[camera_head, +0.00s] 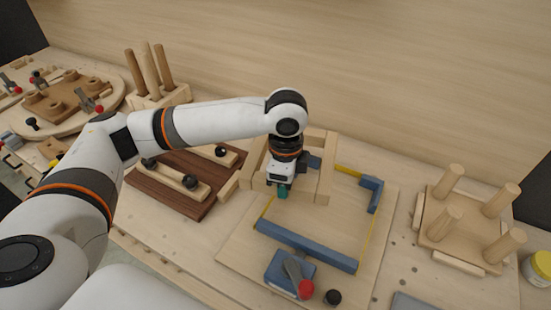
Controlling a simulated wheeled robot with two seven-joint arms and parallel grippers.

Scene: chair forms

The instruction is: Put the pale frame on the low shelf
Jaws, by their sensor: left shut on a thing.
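The pale frame (326,168) is a light wooden frame at the back of the clamp board, in the middle of the head view. My left gripper (283,190) points down at the frame's front left part and is shut on it. My wrist and gripper hide part of the frame and the grip itself. I cannot tell whether the frame touches the board. I cannot make out a low shelf for certain. My right gripper is not in view.
The board (240,248) carries blue bars (306,246), yellow lines and a red-knobbed clamp (292,272). A dark brown board (170,196) with black knobs lies left. A pegged block (462,232) and a yellow-lidded jar (541,265) stand right. A pale wall closes the back.

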